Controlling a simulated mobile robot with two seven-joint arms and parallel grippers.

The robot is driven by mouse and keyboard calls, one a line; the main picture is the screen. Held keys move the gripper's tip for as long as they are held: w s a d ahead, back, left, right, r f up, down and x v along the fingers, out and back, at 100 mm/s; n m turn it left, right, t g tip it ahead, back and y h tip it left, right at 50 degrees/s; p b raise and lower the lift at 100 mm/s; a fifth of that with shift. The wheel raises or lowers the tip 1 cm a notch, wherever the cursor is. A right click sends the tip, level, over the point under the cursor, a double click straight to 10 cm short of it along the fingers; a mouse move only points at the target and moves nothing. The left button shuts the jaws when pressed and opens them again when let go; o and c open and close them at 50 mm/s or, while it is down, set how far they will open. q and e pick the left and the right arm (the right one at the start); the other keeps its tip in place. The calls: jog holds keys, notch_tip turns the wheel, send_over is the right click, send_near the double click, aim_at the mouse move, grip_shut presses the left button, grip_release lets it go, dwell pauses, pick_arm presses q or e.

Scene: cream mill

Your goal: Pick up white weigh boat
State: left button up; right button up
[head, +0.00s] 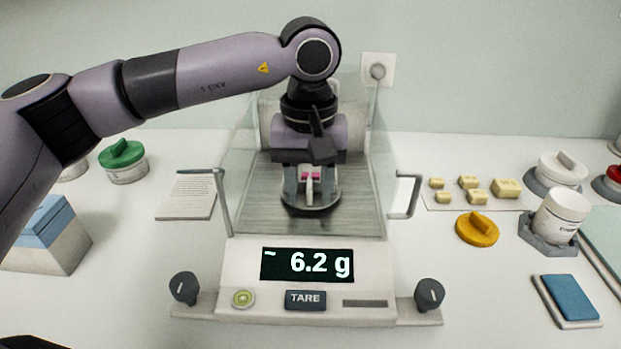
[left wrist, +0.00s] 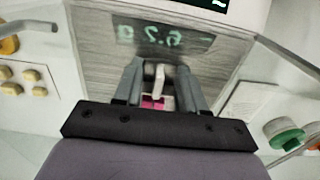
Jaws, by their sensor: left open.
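My left gripper (head: 311,194) reaches down inside the glass-sided balance (head: 236,262), low over its weighing pan (head: 309,209). Its two grey fingers are open and stand either side of a narrow white upright piece (head: 310,186), with pink just behind it. The left wrist view shows this white piece (left wrist: 159,80) between the fingers of the left gripper (left wrist: 160,70), with gaps on both sides. It looks like part of the white weigh boat; the rest is hidden by the fingers and wrist. The balance display (head: 307,265) reads 6.2 g with a small mark before it.
Glass walls with side handles (head: 407,195) stand close on both sides of my left gripper. A green-lidded jar (head: 123,161) and blue-topped box (head: 49,234) are left. Several yellow blocks (head: 476,197), a yellow lid (head: 477,229) and a white jar (head: 563,214) are right.

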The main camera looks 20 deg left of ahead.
pick_arm(q)
grip_shut()
jog(key=shift+r, duration=0.2)
